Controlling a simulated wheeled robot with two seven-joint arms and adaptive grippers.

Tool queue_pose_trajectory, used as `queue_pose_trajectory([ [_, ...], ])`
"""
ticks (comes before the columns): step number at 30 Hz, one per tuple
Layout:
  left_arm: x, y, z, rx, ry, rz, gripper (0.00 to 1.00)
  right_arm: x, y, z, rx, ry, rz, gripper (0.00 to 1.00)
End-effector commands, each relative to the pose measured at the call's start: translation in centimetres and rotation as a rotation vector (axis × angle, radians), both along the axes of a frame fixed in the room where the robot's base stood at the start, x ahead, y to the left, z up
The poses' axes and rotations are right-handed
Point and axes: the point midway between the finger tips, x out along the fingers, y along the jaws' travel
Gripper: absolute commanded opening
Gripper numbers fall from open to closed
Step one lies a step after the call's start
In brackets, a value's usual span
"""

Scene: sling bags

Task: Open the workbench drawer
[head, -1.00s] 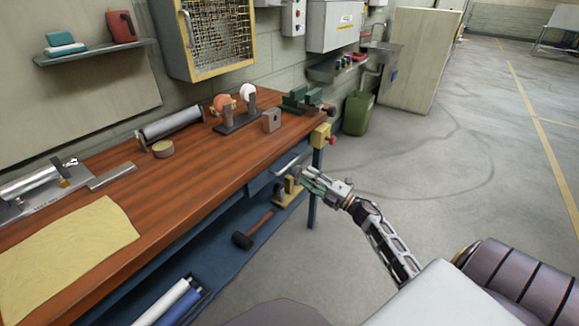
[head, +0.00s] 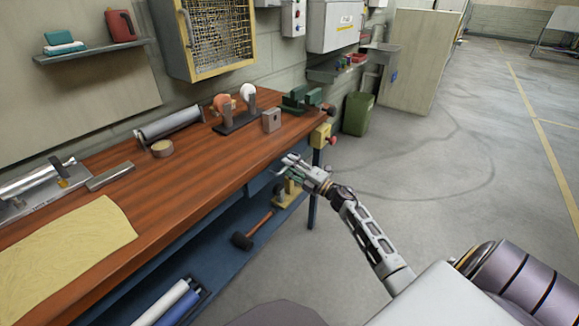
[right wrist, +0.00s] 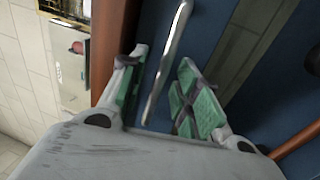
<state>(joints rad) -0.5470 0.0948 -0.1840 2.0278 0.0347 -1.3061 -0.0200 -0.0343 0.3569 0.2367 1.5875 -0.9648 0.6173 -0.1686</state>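The workbench (head: 195,165) has a reddish-brown top on a blue frame. Its blue drawer (head: 258,184) sits under the top near the far right end and looks shut. In the right wrist view a metal bar handle (right wrist: 166,62) stands in front of the blue drawer front (right wrist: 210,30). My right gripper (head: 290,166) is at the drawer front, just below the table edge. In the right wrist view the gripper (right wrist: 162,72) is open, its green-padded fingers on either side of the handle, which is not clamped. My left gripper is out of view.
A mallet (head: 250,232) lies on the lower blue shelf, beside rolls (head: 180,302) in a bin. A yellow box with a red button (head: 321,138) is fixed at the bench's end corner. The floor to the right is clear.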

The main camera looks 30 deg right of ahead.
Motion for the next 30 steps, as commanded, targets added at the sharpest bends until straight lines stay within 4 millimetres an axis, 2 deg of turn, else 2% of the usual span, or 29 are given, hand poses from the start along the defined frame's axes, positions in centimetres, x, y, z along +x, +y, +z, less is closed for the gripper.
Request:
queue_pose_trajectory([
  [13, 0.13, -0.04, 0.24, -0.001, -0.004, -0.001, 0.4, 0.41, 0.18, 0.09, 0.0, 0.0, 0.0, 0.32],
  [21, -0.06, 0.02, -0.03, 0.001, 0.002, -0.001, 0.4, 0.39, 0.17, 0.1, 0.0, 0.0, 0.0, 0.0],
  [30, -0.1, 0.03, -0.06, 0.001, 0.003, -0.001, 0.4, 0.38, 0.17, 0.06, 0.0, 0.001, 0.0, 0.0],
])
